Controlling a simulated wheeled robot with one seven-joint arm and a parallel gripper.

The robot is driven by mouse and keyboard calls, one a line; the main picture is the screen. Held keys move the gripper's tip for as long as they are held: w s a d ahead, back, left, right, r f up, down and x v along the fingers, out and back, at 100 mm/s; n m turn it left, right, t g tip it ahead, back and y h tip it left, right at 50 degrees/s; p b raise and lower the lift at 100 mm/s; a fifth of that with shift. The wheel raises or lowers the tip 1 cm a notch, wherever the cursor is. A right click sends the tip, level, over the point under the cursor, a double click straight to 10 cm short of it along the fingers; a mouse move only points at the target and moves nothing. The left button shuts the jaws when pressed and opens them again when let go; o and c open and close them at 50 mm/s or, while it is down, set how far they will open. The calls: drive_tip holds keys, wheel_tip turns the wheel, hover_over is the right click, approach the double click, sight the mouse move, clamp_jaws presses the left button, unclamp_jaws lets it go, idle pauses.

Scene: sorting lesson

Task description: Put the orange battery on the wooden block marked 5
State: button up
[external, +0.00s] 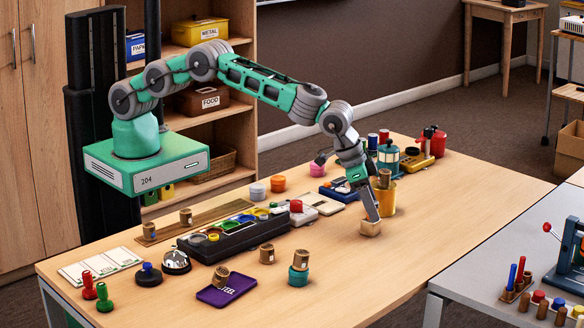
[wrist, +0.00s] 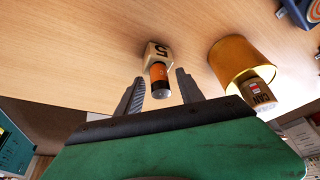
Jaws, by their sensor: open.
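The orange battery (wrist: 158,76), with a dark band and a grey end, stands on the pale wooden block marked 5 (wrist: 157,49) in the wrist view. It looks upright, with its lower end touching the block. My gripper (wrist: 160,86) is open, with one finger on each side of the battery and a gap to each. In the external view the block (external: 370,228) sits on the table under my gripper (external: 373,216). There the fingers hide the battery.
A yellow cup (wrist: 228,60) with a can-labelled cork-coloured piece (wrist: 258,93) stands close right of the block. A black tray of coloured cups (external: 225,237) and a purple mat (external: 228,290) lie to the left. The front right of the table is clear.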

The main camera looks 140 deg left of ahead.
drive_tip(key=b+v, duration=0.1)
drive_tip(key=v, duration=1.2)
drive_tip(key=s+d+r+m, duration=0.2)
drive_tip(key=s+d+r, duration=0.3)
drive_tip(key=s+d, duration=0.25)
drive_tip(key=s+d+m+h+p, duration=0.1)
drive_tip(key=s+d+m, duration=0.2)
drive_tip(key=s, duration=1.1)
drive_tip(key=s+d+f+m+h+p, duration=0.1)
drive_tip(key=s+d+m, duration=0.2)
drive_tip(key=s+d, duration=0.7)
drive_tip(key=shift+s+f+h+p, duration=0.35)
drive_tip(key=shift+s+h, duration=0.05)
drive_tip(key=shift+s, duration=2)
